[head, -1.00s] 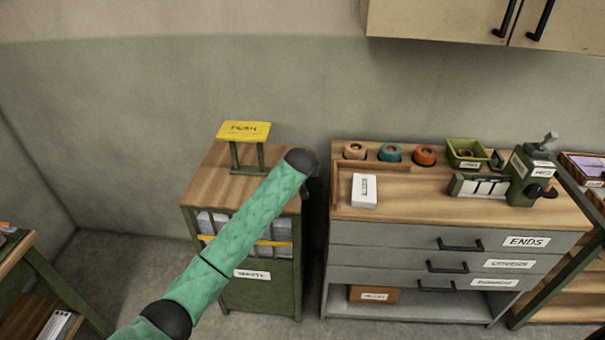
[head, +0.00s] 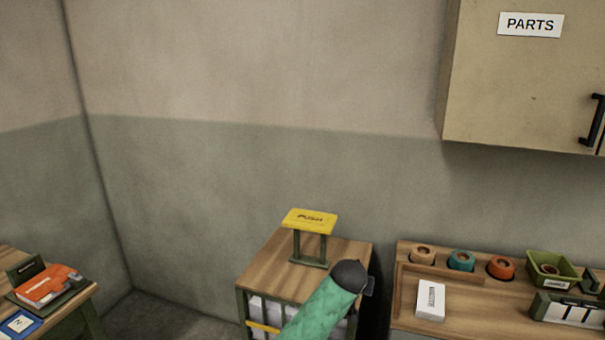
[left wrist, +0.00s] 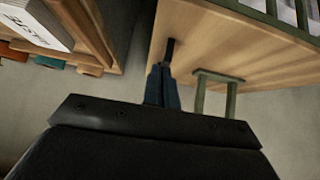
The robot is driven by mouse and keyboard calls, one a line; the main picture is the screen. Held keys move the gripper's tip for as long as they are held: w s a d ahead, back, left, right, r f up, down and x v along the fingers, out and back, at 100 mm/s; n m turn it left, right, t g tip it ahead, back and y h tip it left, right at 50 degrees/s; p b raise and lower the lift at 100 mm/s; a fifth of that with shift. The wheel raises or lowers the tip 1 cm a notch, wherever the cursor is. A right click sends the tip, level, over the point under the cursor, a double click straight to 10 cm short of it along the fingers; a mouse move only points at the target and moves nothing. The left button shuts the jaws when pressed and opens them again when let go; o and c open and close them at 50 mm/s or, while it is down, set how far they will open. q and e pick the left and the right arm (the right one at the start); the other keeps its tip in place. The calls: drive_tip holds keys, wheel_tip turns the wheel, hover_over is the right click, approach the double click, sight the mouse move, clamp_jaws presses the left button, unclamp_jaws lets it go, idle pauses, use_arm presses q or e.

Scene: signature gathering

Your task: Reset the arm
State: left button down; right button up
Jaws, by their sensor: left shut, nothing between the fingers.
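My left arm comes in from the bottom of the head view in a green sleeve and ends in a dark wrist (head: 350,275) in front of the wooden-topped cabinet (head: 275,262). The gripper itself is mostly hidden there. In the left wrist view my left gripper (left wrist: 168,68) is shut and empty, with its dark fingers together in front of the wooden top (left wrist: 240,45). My right gripper is in neither view.
A yellow PUSH plate (head: 310,218) stands on green posts on the cabinet. Right of it, a counter (head: 405,315) holds three coloured rolls, a white box (head: 431,300) and a green tray (head: 550,268). A PARTS wall cupboard (head: 490,85) hangs above. A side table (head: 85,300) stands left.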

use_arm(q)
drive_tip(key=s+a+f+g, duration=0.1)
drive_tip(key=s+a+f, duration=0.9)
drive_tip(key=s+a, duration=0.15)
drive_tip(key=s+a+f+n+g+y, duration=0.1)
drive_tip(key=s+a+f+g, duration=0.15)
drive_tip(key=s+a, duration=1.3)
drive_tip(key=s+a+f+n+g+y, duration=0.1)
drive_tip(key=s+a+f+y, duration=0.15)
drive_tip(key=s+a, duration=1.3)
drive_tip(key=s+d+f, duration=0.2)
drive_tip(key=f, duration=1.1)
drive_tip(key=s+d+f+g, duration=0.1)
drive_tip(key=s+d+f, duration=0.2)
drive_tip(key=f, duration=1.1)
drive_tip(key=s+d+f+g+h, duration=0.1)
drive_tip(key=s+d+f, duration=0.1)
drive_tip(key=f, duration=1.2)
drive_tip(key=shift+s+d+f, duration=0.2)
drive_tip(key=shift+s, duration=0.5)
